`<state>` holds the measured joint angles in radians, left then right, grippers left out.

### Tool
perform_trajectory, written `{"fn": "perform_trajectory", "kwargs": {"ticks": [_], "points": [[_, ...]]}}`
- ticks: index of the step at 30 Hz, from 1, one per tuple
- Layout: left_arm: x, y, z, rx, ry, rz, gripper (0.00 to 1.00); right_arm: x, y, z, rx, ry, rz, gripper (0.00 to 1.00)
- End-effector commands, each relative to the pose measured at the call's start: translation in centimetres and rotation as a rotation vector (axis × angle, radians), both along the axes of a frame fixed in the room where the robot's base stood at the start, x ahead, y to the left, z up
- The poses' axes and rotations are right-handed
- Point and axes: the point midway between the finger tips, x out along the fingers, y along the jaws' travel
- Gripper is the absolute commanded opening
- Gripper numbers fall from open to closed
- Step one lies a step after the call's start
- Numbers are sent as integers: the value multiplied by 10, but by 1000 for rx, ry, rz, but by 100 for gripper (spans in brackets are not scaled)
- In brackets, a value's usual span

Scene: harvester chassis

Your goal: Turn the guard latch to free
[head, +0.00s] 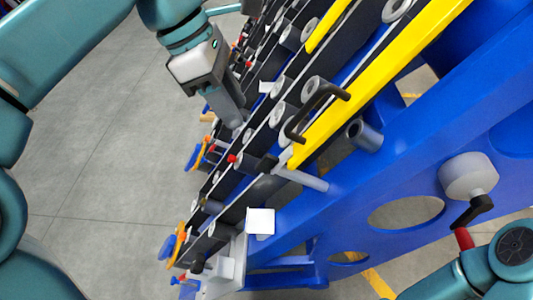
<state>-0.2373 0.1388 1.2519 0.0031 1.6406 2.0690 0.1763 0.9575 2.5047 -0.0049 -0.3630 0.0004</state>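A grey round hub (467,176) with a black crank (473,211) and a red grip (464,238) sits on the blue frame at the right. A yellow guard bar (370,75) with a black handle (313,112) runs diagonally across the upper middle. A light grey bar (302,178) lies by its lower end; I cannot tell which part is the guard latch. My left gripper (234,116) points down beside the roller rows, left of the yellow guard; its finger gap is not clear. My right arm shows at the lower right, overlapping the red grip's lower end; its fingers are not visible.
The blue chassis frame (345,217) has large round holes and fills the right. Rows of dark bars with grey rollers (278,115) crowd the middle. A white block (260,222) stands low centre. Open grey floor (110,150) lies to the left.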

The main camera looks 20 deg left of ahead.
Motion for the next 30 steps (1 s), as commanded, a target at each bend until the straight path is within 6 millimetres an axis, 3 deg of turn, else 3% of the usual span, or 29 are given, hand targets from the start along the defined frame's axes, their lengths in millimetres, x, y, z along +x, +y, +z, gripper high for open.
{"fn": "perform_trajectory", "kwargs": {"ticks": [1, 6, 15, 21, 30], "points": [[0, -5, -15, 2, 5, -2, 38, 0, 0, -7, 0, 0, 0, 48], [3, -21, -54, 2, 5, -2, 38, 0, 0, -15, 0, 0, 0, 48], [12, -44, -107, 0, 2, -1, 38, 0, 0, -23, 0, 0, 0, 48], [16, -50, -123, 1, 1, 0, 38, 0, 0, -24, 0, 0, 0, 48], [17, -51, -124, 0, 0, 1, 35, 0, 0, -24, 0, 0, 0, 48]]}}
